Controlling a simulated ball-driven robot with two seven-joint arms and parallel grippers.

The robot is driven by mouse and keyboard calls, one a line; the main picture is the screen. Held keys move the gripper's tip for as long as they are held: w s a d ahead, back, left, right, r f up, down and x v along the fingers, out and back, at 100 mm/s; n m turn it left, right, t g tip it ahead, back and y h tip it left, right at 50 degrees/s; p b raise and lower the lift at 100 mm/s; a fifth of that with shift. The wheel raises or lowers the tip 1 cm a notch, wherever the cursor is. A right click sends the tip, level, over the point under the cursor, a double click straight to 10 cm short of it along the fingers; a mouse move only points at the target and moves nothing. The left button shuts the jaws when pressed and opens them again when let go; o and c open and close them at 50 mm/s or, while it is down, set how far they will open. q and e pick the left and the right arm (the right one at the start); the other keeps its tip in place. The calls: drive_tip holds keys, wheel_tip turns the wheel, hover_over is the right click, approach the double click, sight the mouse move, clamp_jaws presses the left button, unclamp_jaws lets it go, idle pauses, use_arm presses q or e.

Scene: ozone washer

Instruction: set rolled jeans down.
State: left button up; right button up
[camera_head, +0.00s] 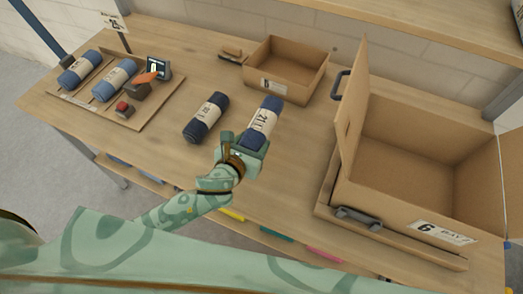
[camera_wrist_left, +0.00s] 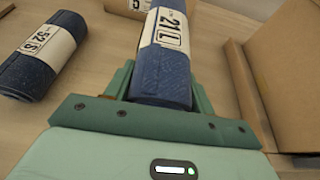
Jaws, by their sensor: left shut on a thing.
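My left gripper (camera_head: 254,146) is shut on a dark blue rolled pair of jeans (camera_head: 265,115) with a white band reading 21 L. In the left wrist view the held roll (camera_wrist_left: 162,72) sits between the fingers (camera_wrist_left: 160,88), pointing away from the wrist. I cannot tell whether it touches the table. A second dark roll (camera_head: 206,117), banded 52 S, lies on the table just left of it; it also shows in the left wrist view (camera_wrist_left: 40,55). Two more blue rolls, one at the far left (camera_head: 80,68) and one beside it (camera_head: 116,80), lie on a wooden board. My right gripper is not seen.
A large open cardboard box (camera_head: 420,140) marked 6 stands on the right with its flap raised. A smaller open box (camera_head: 287,68) stands at the back. A scale-like device with a display (camera_head: 158,68) is at the back left. Bare table (camera_head: 165,140) lies left of the rolls.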

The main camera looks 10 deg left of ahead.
use_arm(q)
drive_tip(key=f, duration=0.1)
drive_tip(key=w+d+f+b, duration=0.1)
drive_tip(key=w+d+f, duration=0.1)
drive_tip(key=f, duration=0.2)
drive_tip(key=f+b, duration=0.2)
drive_tip(key=f, duration=0.1)
drive_tip(key=shift+w+d, duration=0.15)
drive_tip(key=shift+d, duration=0.15)
drive_tip(key=shift+r, duration=0.15)
drive_tip(key=o, duration=1.2)
